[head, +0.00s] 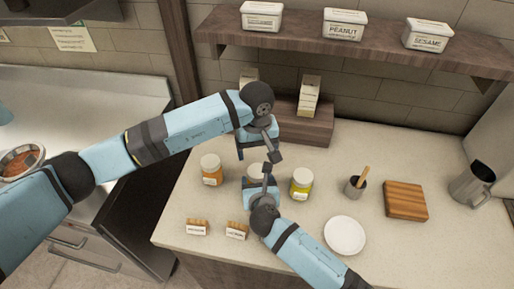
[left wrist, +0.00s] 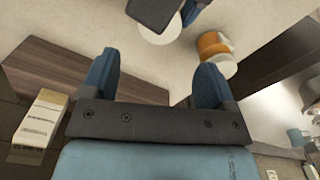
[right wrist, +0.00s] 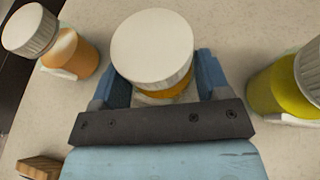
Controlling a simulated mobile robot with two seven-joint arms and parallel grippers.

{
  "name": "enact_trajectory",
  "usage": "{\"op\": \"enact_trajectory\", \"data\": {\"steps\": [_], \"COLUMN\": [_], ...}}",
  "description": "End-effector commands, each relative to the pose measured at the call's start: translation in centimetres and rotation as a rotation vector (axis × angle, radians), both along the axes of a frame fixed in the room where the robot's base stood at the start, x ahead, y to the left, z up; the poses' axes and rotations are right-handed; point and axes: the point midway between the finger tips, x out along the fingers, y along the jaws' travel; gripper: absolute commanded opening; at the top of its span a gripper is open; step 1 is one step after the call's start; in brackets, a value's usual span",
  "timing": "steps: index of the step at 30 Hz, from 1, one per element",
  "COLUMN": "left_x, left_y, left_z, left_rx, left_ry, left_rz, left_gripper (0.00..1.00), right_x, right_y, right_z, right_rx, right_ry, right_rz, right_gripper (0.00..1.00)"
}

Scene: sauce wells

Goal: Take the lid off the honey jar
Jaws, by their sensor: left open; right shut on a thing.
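Three jars with pale lids stand in a row on the counter. The middle jar, with amber contents, has its white lid (head: 254,171) on; the lid fills the top of the right wrist view (right wrist: 152,47). I cannot read its label. My right gripper (head: 258,184) is shut around this jar's body, below the lid, with one finger on each side. The jar stands upright. My left gripper (head: 258,149) is open and empty, above and behind the jar. In the left wrist view, the lid (left wrist: 161,32) lies beyond the open fingers, partly covered by my right gripper.
An orange jar (head: 211,170) stands left and a yellow jar (head: 301,183) right of the held one. A wooden riser (head: 305,125) stands behind, under a shelf (head: 350,55). Two small labelled blocks, a white plate (head: 345,235), a cup and a wooden board (head: 405,201) are nearby.

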Motion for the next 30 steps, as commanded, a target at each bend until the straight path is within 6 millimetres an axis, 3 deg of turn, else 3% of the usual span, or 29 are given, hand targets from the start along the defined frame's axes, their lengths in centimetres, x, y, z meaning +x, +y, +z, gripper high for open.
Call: {"op": "enact_trajectory", "data": {"steps": [15, 28, 30], "left_x": [-0.2, -0.1, -0.1], "left_y": [-0.1, -0.1, -0.1], "left_z": [-6.9, -7.9, -7.9], "left_rx": [0.001, 0.002, 0.002], "left_ry": [0.005, 0.002, 0.002], "left_rz": [-0.013, -0.013, -0.013], "left_gripper": [0.81, 0.81, 0.67], "right_x": [0.0, 0.0, 0.0], "right_y": [0.0, 0.0, 0.0], "right_z": [0.0, 0.0, 0.0], "right_rx": [0.000, 0.000, 0.000], "right_ry": [0.000, 0.000, 0.000], "right_rz": [0.000, 0.000, 0.000], "right_gripper": [0.03, 0.03, 0.03]}}
